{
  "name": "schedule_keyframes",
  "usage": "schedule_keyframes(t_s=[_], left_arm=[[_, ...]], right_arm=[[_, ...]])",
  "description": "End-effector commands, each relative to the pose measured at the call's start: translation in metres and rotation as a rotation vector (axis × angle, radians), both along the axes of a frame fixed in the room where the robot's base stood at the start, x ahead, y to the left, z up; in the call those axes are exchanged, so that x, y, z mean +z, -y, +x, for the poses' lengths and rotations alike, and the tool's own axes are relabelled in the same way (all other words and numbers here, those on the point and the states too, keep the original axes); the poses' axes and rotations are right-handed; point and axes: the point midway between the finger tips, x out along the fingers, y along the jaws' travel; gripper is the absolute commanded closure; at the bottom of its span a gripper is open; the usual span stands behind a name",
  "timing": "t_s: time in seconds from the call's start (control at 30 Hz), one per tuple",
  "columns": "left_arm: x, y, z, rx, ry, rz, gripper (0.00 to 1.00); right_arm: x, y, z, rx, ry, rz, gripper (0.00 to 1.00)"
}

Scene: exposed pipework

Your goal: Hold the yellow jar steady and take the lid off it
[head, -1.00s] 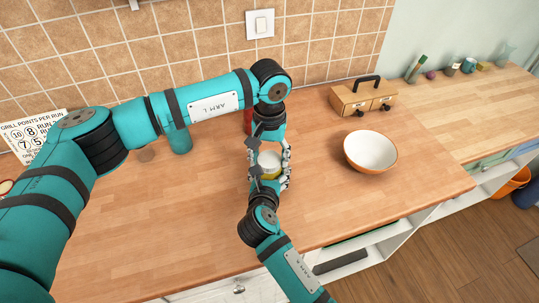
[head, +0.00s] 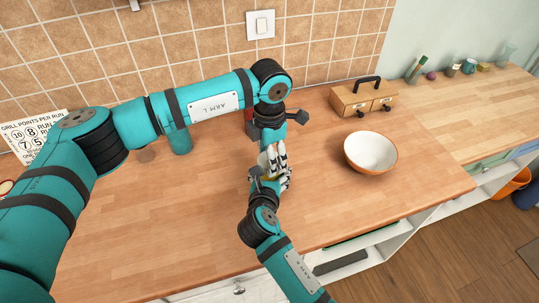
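The yellow jar (head: 268,180) stands on the wooden counter, mostly hidden by my two grippers. Its white lid (head: 264,159) shows as a small patch on top. My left gripper (head: 274,159) reaches in from the back with its fingers around the lid. They look shut on it, though one finger covers much of the lid. My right gripper (head: 271,180) reaches in from the front, its fingers around the jar's body, apparently shut on it. The lid still appears to sit on the jar.
A white bowl with an orange outside (head: 370,151) stands to the right. A teal cup (head: 180,141) and a partly hidden red object (head: 248,122) are behind my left arm. The counter's left front is clear.

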Motion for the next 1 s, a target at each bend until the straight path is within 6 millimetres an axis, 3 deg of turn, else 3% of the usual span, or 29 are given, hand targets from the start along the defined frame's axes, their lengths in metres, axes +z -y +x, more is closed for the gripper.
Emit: schedule_keyframes(t_s=[0.8, 1.0], left_arm=[[0.0006, 0.0000, -0.0001, 1.821, 0.002, 0.001, 0.81], [0.0010, -0.0004, 0.0003, 2.152, 0.004, 0.001, 0.81]], right_arm=[[-0.0009, 0.0016, 0.0003, -0.004, -0.001, -0.001, 1.00], [-0.0008, 0.0013, 0.0002, -0.003, -0.001, -0.001, 1.00]])
